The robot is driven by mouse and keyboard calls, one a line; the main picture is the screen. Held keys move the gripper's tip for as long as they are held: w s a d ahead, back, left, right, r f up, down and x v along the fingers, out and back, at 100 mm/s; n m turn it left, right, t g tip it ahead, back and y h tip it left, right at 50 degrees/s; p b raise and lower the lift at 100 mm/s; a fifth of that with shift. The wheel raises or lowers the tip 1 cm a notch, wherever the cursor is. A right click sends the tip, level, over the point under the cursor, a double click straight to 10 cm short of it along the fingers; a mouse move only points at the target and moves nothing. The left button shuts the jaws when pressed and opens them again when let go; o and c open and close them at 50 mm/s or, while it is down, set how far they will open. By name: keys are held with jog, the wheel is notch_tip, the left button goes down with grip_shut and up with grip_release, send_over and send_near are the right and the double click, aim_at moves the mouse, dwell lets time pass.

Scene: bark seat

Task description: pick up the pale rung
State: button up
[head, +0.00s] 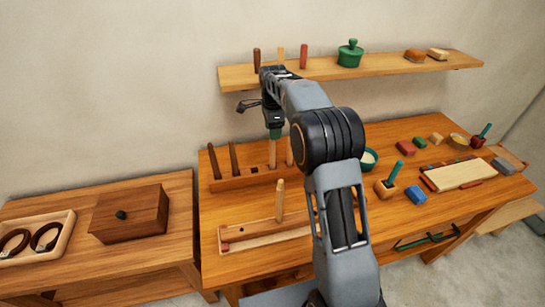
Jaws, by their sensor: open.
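Several pale rungs show in the head view. One pale rung (280,201) stands upright in the light wooden board (245,238) on the bench. Another pale rung (272,154) stands in the brown rack (232,184) behind it, with a further pale one partly hidden by my arm. A pale peg (281,54) also stands on the wall shelf. My gripper (275,136) hangs pointing down just above the rack's pale rung. It is open, and its fingertips are small and partly unclear. I cannot tell whether they touch that rung.
Two dark rungs (233,158) stand at the rack's left. A lidded wooden box (130,213) and a tray (66,221) with dark rings are on the left table. The shelf (390,63) is above.

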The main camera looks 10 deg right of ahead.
jog(key=p, duration=0.1)
send_over(272, 156)
jog(key=w, duration=0.1)
jog(key=shift+w+d+f, duration=0.1)
jog(key=shift+f, duration=1.2)
jog(key=shift+d+f, duration=0.1)
jog(key=shift+f, duration=1.15)
jog(key=shift+c, duration=0.4)
jog(key=c, duration=0.9)
